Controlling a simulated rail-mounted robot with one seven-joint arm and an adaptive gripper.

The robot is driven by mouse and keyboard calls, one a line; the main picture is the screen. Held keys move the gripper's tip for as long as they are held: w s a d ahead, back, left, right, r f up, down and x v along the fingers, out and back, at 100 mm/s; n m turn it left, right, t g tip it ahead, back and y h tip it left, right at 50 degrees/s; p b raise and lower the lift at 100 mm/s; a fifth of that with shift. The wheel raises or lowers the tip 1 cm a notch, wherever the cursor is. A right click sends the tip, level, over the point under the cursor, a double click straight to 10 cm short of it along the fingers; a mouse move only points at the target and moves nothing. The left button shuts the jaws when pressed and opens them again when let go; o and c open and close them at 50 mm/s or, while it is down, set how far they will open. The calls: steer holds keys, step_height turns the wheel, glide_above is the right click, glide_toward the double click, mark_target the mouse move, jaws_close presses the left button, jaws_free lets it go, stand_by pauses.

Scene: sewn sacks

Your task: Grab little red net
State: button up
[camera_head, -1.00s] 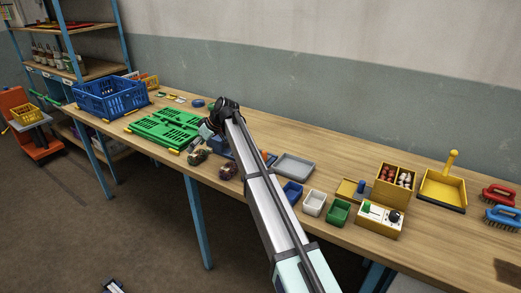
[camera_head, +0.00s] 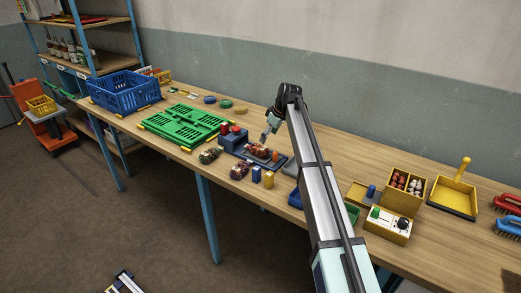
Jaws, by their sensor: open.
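A small reddish-brown bundle (camera_head: 258,152), perhaps the little red net, lies on a dark blue tray or stand (camera_head: 276,163). Two more small netted bundles lie near the front edge of the table: a dark reddish one (camera_head: 239,171) and a brownish-green one (camera_head: 210,155). Which of them is the little red net is too small to tell.
Red pieces (camera_head: 230,129) stand on a blue block behind the bundles. A blue block (camera_head: 256,174) and a yellow block (camera_head: 268,179) stand in front of the tray. A green folded crate (camera_head: 185,125) and a blue crate (camera_head: 125,93) lie left. My arm hides small bins on the right.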

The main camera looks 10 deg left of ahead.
mark_target(261, 147)
steer(key=x, duration=0.3)
steer(key=shift+w+a+f+p, duration=0.1)
steer(key=shift+a+f+p, duration=0.05)
steer(key=shift+f+p, duration=0.25)
steer(key=shift+p+x, duration=1.2)
steer(key=shift+x, duration=1.45)
steer(key=shift+a+r, duration=0.1)
steer(key=shift+a, duration=0.05)
steer(key=c, duration=1.3)
